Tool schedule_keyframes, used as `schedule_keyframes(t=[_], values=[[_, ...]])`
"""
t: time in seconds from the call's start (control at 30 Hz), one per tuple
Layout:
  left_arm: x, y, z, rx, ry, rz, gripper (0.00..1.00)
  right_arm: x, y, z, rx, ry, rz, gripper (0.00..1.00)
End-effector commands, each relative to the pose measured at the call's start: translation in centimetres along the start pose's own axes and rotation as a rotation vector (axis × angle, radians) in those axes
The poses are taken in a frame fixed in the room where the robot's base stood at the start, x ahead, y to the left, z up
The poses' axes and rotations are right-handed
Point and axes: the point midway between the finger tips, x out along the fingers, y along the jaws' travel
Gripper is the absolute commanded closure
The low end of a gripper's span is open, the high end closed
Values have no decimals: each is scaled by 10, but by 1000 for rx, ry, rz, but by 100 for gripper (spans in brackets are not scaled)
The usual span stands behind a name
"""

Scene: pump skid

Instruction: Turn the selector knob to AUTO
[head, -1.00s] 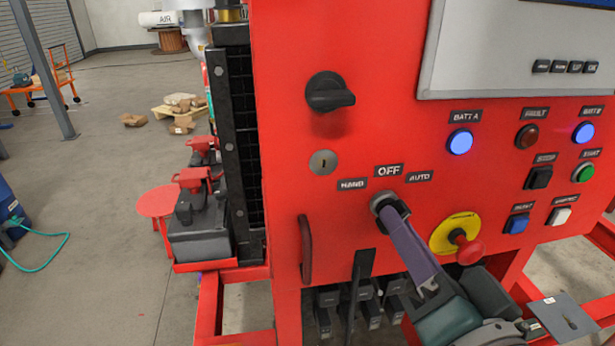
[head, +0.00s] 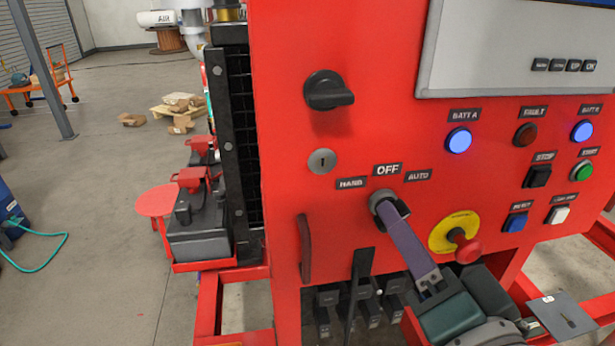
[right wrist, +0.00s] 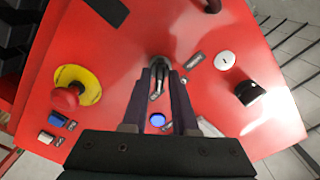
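The selector knob (head: 383,199) is dark grey and sits on the red panel below the HAND (head: 351,183), OFF (head: 387,169) and AUTO (head: 418,175) labels. My right gripper (head: 390,210) reaches up to it from the lower right. In the right wrist view, the knob (right wrist: 159,68) lies between the two dark fingertips (right wrist: 161,76), which appear closed on its sides. The fingers hide part of the knob, so its exact pointing is hard to tell. My left gripper is not in view.
A red emergency stop (head: 466,248) on a yellow disc is close to the right of my fingers. A black rotary switch (head: 329,91), a keyhole (head: 322,161) and a handle (head: 305,248) are to the left. Lamps and buttons line the right side.

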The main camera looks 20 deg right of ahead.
Motion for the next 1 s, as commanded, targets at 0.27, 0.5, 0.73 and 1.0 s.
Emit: schedule_keyframes(t=[0.27,0.5,0.73,1.0], values=[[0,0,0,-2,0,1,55,0,0,0,-2,0,0,55],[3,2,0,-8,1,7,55,-10,2,1,-2,-2,2,55],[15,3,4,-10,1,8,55,-51,3,2,-1,-3,4,55],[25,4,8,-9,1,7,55,-92,2,2,-2,-2,1,55]])
